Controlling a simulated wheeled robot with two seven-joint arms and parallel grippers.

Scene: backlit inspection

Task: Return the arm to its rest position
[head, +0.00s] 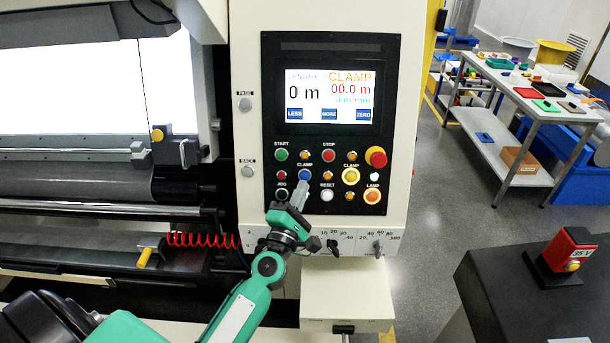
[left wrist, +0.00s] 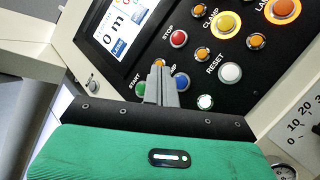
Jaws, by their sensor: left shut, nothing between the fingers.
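My left arm reaches up from the lower part of the head view to the machine's control panel (head: 328,238). My left gripper (head: 302,186) is shut and empty. Its tips are in front of the panel, just below the blue button (head: 305,174) labelled CLAMP. In the left wrist view the shut grey fingers (left wrist: 160,83) stand between the green START button (left wrist: 139,90) and the blue button (left wrist: 182,82), covering part of the panel. Whether the tips touch the panel cannot be told. My right gripper is not in view.
The panel has a lit screen (head: 325,95), a red mushroom button (head: 376,157) and several other buttons. Small knobs (head: 333,247) sit below it. A red coiled cable (head: 204,240) is left of my wrist. A red button box (head: 570,257) stands at right; a workbench (head: 545,115) is behind.

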